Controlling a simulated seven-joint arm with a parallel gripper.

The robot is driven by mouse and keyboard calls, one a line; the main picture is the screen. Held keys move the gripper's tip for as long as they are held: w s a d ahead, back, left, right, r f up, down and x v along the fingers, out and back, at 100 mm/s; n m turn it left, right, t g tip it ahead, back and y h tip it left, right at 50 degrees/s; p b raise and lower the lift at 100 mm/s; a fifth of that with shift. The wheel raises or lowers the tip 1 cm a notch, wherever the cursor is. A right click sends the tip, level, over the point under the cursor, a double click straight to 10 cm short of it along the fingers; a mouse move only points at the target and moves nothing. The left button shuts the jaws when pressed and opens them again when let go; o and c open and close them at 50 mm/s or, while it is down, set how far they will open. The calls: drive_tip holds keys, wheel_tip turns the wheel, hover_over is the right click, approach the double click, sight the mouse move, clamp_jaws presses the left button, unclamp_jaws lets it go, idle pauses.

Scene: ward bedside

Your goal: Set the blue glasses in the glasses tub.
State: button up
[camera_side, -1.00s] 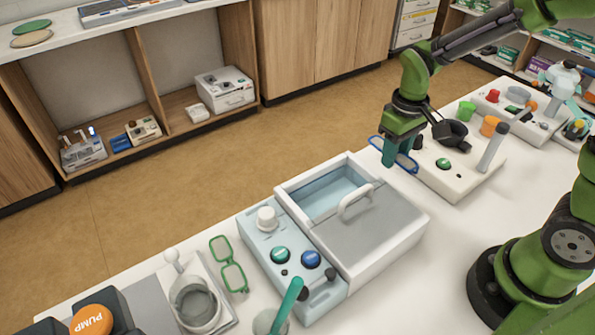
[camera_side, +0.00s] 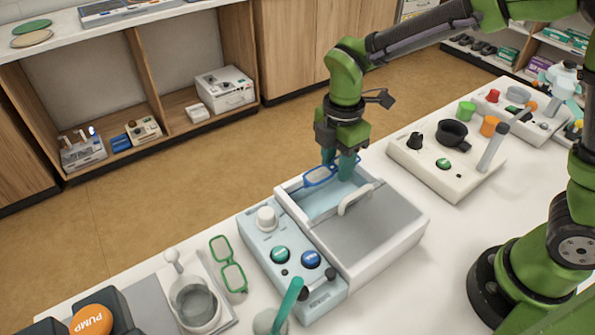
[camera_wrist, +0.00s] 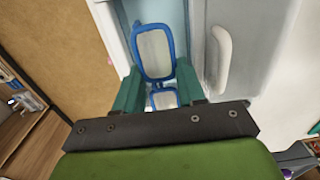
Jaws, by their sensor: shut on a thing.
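The blue glasses (camera_side: 319,176) are held in my gripper (camera_side: 338,168), above the open part of a white tub (camera_side: 290,196) with a pale blue inside. My gripper is shut on the glasses. In the wrist view the glasses (camera_wrist: 154,52) hang between my green fingers (camera_wrist: 158,90), with the tub's opening behind them. A grey lid with a white handle (camera_side: 356,198) covers the near right part of the tub. Whether the glasses touch the tub's rim I cannot tell. Green glasses (camera_side: 229,264) lie on the table to the left.
A pale blue panel with knobs (camera_side: 262,246) adjoins the tub's left side. A white board with a black cup holder (camera_side: 441,170) stands to the right. A grey holder with a white cup (camera_side: 196,302) and an orange pump button (camera_side: 91,320) are at the lower left.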

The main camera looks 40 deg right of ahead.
sight(333, 203)
drive_tip(key=shift+f, duration=3.9)
drive_tip(key=shift+s+f, duration=0.1)
drive_tip(key=shift+f, duration=0.45)
drive_tip(key=o, duration=1.2)
drive_tip(key=shift+o, duration=0.2)
drive_tip(key=shift+s+r, duration=0.1)
drive_tip(key=shift+r, duration=1.6)
drive_tip(key=shift+o, duration=0.7)
drive_tip(key=shift+r, duration=2.35)
